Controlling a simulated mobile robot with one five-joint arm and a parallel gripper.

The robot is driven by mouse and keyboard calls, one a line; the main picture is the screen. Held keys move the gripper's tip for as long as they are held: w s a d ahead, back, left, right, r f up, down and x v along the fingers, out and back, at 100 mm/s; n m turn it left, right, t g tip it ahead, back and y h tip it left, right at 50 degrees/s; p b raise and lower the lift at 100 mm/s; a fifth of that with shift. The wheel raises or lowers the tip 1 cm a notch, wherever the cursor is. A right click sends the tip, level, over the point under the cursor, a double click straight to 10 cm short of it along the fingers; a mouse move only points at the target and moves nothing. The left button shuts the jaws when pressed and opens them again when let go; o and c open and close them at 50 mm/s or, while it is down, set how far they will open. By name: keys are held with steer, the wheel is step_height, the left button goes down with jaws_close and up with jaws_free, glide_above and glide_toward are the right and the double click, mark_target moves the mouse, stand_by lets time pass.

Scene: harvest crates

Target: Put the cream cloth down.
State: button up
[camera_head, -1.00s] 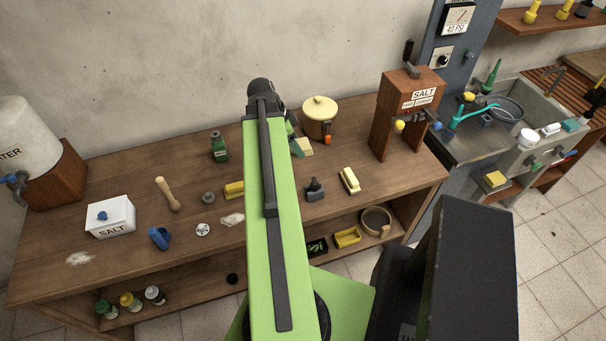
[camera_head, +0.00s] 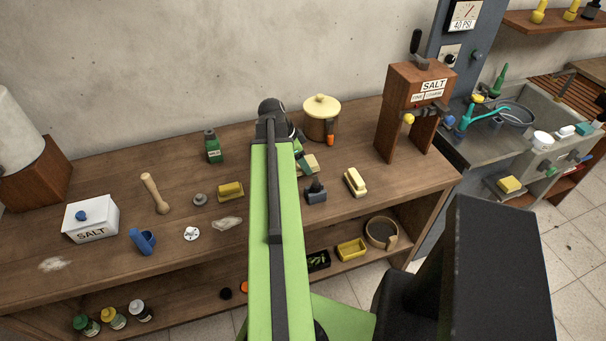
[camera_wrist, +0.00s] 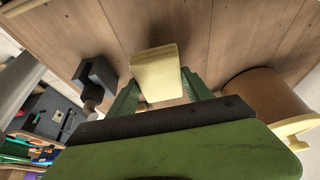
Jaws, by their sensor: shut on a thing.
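The cream cloth (camera_wrist: 157,72) is a small pale block-like piece between the green fingers of my gripper (camera_wrist: 160,88) in the wrist view. My gripper is shut on it, with its far end sticking out beyond the fingertips. In the head view the cloth (camera_head: 311,163) shows just right of my arm's end, partly hidden by my gripper (camera_head: 302,163). It is over the wooden bench (camera_head: 350,222), in front of the lidded pot (camera_head: 321,124). I cannot tell whether it touches the bench top.
A dark grey block-like item (camera_head: 316,194) and a cream-and-yellow bar (camera_head: 355,182) are close in front of the cloth. The salt dispenser (camera_head: 418,92) stands to the right. A green bottle (camera_head: 213,150) and a yellow block (camera_head: 230,193) are left of my arm.

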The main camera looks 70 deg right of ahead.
steer(key=shift+f+b, duration=1.6)
steer(key=shift+f, duration=0.35)
steer(key=o, duration=1.2)
steer(key=shift+r, duration=0.1)
steer(key=shift+r, duration=0.1)
steer(key=shift+r+p, duration=0.25)
steer(key=shift+p, duration=0.2)
steer(key=p+v, duration=1)
steer(key=v, duration=0.1)
steer(key=shift+a+r+p, duration=0.1)
steer(key=shift+r+p, duration=0.2)
steer(key=shift+p, duration=0.05)
steer(key=shift+w, duration=0.1)
